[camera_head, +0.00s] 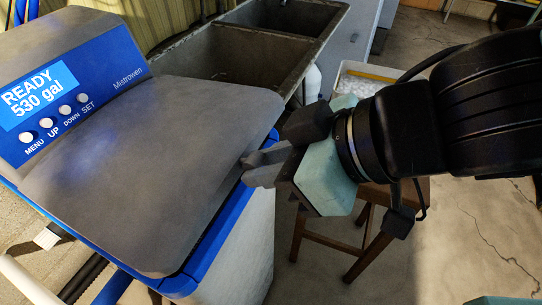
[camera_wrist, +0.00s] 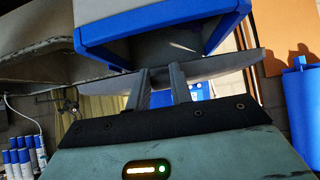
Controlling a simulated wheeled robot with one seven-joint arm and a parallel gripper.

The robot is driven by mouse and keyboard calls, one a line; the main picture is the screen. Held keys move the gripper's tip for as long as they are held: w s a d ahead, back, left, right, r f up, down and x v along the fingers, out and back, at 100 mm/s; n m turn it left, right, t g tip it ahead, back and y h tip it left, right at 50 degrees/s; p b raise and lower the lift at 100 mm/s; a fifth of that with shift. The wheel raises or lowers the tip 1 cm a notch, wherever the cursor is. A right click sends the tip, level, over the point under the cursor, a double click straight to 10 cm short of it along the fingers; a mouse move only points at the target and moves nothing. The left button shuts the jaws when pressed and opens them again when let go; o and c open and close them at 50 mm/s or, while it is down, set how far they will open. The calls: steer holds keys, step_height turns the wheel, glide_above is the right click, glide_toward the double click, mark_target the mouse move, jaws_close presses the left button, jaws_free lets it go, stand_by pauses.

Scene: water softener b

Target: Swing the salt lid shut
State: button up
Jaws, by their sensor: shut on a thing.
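The salt lid (camera_head: 150,165) is a broad grey panel on the water softener, below its blue control panel (camera_head: 75,85). It slopes over the blue-rimmed tank (camera_head: 215,235). In the wrist view the lid (camera_wrist: 225,70) shows as a thin grey strip, with a gap between it and the blue rim (camera_wrist: 165,44), so it looks raised off the rim. My gripper (camera_head: 252,168) is at the lid's right edge and shut on it. In the wrist view its two fingers (camera_wrist: 163,76) meet the lid edge; the exact contact is partly hidden.
A grey double sink (camera_head: 225,50) stands behind the softener. A wooden stool (camera_head: 350,230) and a white bin (camera_head: 365,80) are beyond my gripper. Blue-capped bottles (camera_wrist: 22,160) and a blue cylinder (camera_wrist: 302,85) show in the wrist view. Floor at right is open.

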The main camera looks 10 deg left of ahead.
steer(key=shift+f+b, duration=3.25)
steer(key=shift+f, duration=0.2)
steer(key=o, duration=0.9)
steer(key=shift+r, duration=0.1)
steer(key=shift+a, duration=0.1)
